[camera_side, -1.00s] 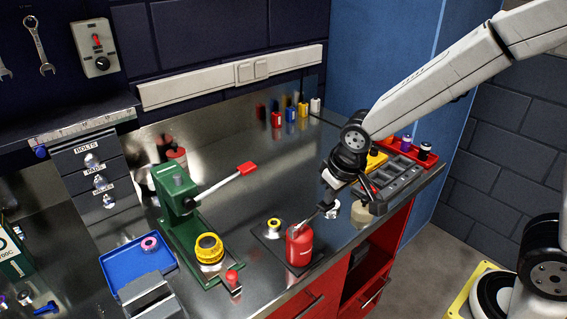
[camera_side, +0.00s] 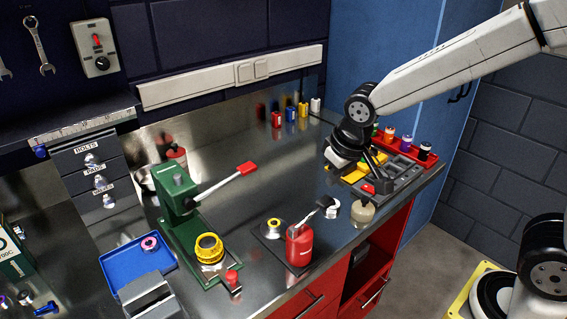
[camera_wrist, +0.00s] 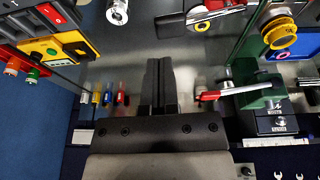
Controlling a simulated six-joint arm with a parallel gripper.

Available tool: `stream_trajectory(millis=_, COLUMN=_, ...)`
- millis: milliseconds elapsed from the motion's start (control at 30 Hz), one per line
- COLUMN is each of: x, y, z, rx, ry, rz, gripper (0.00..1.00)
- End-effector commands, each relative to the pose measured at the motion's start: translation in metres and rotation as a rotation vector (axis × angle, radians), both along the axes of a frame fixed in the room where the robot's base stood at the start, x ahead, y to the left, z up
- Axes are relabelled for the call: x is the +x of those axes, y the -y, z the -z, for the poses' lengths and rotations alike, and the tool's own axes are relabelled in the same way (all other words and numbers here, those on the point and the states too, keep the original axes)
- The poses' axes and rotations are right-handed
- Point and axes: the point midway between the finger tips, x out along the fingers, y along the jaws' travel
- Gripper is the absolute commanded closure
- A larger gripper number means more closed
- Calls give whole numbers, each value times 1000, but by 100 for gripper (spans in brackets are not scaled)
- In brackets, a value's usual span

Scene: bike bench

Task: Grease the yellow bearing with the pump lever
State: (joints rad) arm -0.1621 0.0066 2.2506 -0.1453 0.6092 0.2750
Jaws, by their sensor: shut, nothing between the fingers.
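The yellow bearing (camera_side: 273,225), a yellow ring with a pale centre, sits on a dark mat (camera_side: 262,237) in the side view. My gripper (camera_side: 384,185) is above the tray area, right of and behind the pump, apart from the lever. Its fingers (camera_wrist: 159,62) are together and empty in the wrist view. I cannot tell whether grease is on the bearing.
A green press (camera_side: 182,212) with a red-tipped handle and another yellow ring (camera_side: 209,246) stands left. A pale jar (camera_side: 362,212) stands right of the pump. The middle bench is clear.

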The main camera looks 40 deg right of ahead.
Motion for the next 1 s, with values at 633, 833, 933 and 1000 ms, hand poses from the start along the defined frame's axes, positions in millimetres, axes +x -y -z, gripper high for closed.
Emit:
stream_trajectory(millis=633, x=-24, y=6, z=-81, rx=0, ry=2, rz=1, gripper=100)
stream_trajectory(millis=833, x=-27, y=6, z=-90, rx=0, ry=0, rz=0, gripper=100)
stream_trajectory(millis=933, x=-28, y=6, z=-90, rx=0, ry=-1, rz=0, gripper=100)
stream_trajectory(millis=1000, x=-28, y=6, z=-90, rx=0, ry=-1, rz=0, gripper=100)
